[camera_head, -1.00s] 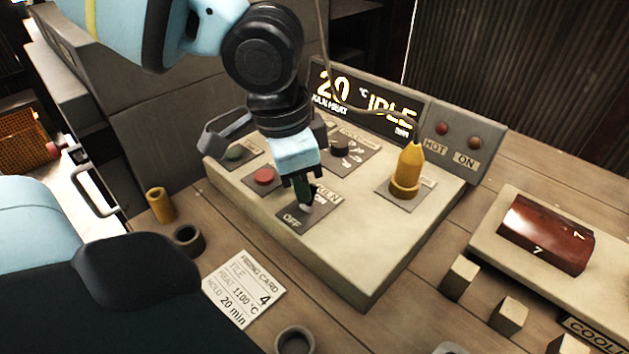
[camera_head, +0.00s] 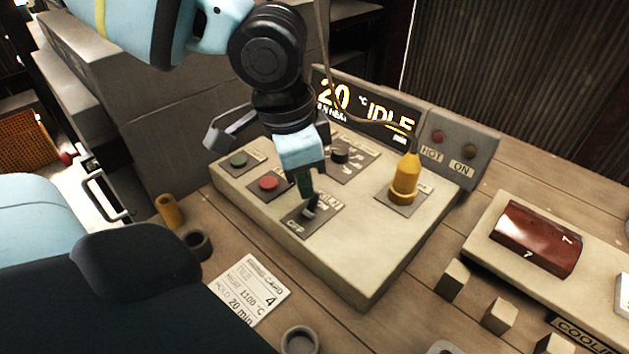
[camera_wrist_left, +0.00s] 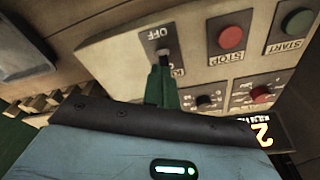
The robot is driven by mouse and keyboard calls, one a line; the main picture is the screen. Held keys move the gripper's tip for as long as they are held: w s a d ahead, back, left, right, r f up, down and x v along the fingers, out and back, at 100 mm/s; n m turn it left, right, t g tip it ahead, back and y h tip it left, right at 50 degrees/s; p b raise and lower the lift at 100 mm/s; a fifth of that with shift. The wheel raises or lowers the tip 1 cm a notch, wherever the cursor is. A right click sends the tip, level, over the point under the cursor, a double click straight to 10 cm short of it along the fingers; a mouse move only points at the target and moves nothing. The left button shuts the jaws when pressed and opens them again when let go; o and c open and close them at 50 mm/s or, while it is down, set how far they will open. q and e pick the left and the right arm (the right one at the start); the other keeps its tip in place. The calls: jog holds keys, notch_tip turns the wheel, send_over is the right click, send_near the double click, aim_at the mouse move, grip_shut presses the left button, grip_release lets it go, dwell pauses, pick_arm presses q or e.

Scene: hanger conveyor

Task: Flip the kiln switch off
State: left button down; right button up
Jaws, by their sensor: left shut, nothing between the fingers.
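The kiln switch (camera_head: 311,208) is a small lever on a dark plate near the front left of the sloped control panel (camera_head: 365,245). The plate has an OFF label at its near end. My left gripper (camera_head: 305,190) is shut and empty, pointing down just above and beside the lever. In the left wrist view, the green fingertips (camera_wrist_left: 160,72) are together close to the switch (camera_wrist_left: 162,51), with OFF beyond it. Contact with the lever cannot be told, and its exact tilt is unclear. My right gripper is not in view.
The display (camera_head: 365,105) reads 20 °C and IDLE. A firing card (camera_head: 250,288) lies in front.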

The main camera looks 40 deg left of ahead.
pick_arm(q)
jog(key=shift+r+p, duration=0.5)
jog(key=shift+r, duration=0.3)
notch_tip(320, 180, up, 3)
jog(key=shift+f+p, duration=0.2)
jog(key=shift+p, duration=0.95)
jog(key=shift+s+f, duration=0.1)
